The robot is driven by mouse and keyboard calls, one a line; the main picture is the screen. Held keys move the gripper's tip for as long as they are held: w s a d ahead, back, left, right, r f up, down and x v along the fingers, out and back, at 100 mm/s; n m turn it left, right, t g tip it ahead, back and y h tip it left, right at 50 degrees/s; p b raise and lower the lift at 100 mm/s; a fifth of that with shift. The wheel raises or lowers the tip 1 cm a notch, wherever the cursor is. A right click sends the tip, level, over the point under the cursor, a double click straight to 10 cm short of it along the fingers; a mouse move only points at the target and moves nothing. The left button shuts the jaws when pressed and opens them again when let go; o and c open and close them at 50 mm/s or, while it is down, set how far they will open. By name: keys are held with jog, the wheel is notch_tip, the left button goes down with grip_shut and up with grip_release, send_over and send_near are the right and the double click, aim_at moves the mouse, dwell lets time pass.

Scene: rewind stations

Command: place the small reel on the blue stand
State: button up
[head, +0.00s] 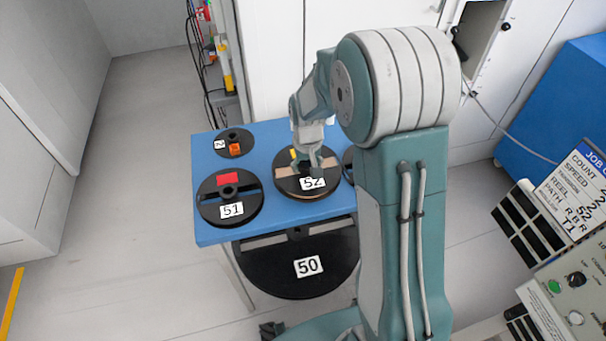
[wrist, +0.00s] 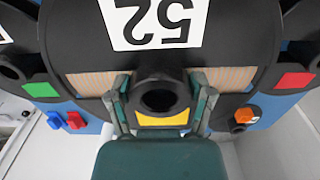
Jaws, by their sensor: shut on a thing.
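Reel 52 (head: 293,187) is a black reel with tan bands and a yellow tag, over the right part of the blue stand (head: 262,150). My gripper (head: 308,166) is shut on its central hub. In the wrist view, the fingers of my gripper (wrist: 162,100) sit on either side of the hub (wrist: 160,75) of reel 52. I cannot tell whether the reel rests on the stand or is slightly raised. A smaller black reel (head: 234,137) with an orange block lies at the back left. Reel 51 (head: 213,209), with a red tag, lies at the front left.
A big black reel 50 (head: 290,282) is low at the stand's front. Another reel (head: 348,158) is mostly hidden behind my arm. A control panel (head: 570,285) stands at the right, a cable rack (head: 215,60) behind. The floor on the left is clear.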

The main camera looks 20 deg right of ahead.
jog(key=w+f, duration=0.2)
jog(key=f, duration=0.1)
jog(key=shift+w+a, duration=0.1)
jog(key=shift+w, duration=0.15)
notch_tip(320, 180, down, 3)
jog(key=shift+w+f, duration=0.1)
jog(key=o, duration=1.3)
